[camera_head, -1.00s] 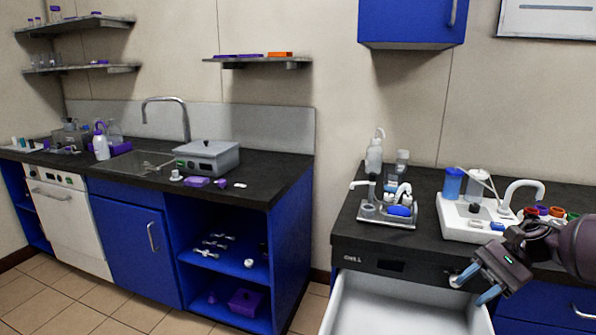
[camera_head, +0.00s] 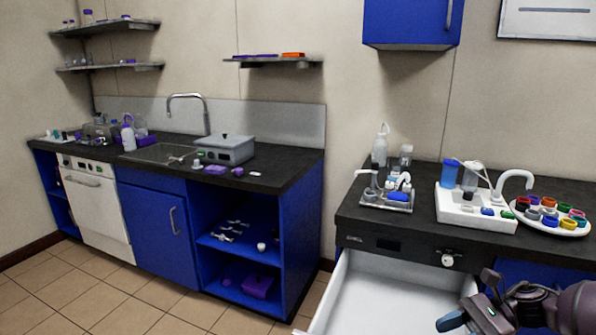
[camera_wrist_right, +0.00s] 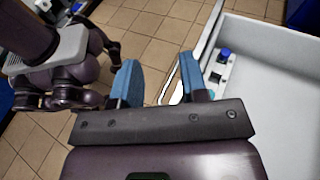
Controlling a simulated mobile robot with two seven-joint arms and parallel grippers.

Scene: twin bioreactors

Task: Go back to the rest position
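My right gripper (camera_head: 464,318) is low at the right of the head view, in front of the open white drawer (camera_head: 385,290). In the right wrist view its two blue fingers (camera_wrist_right: 160,78) stand apart with only floor between them. Nothing is held. The drawer also shows in the right wrist view (camera_wrist_right: 262,75), right of the fingers. My left gripper is not in view.
The dark counter (camera_head: 425,235) above the drawer bears a small tray (camera_head: 387,205), a white device with a blue container (camera_head: 478,212) and a round plate of colored caps (camera_head: 551,222). A sink counter (camera_head: 275,170) stands at left. Tiled floor lies open between.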

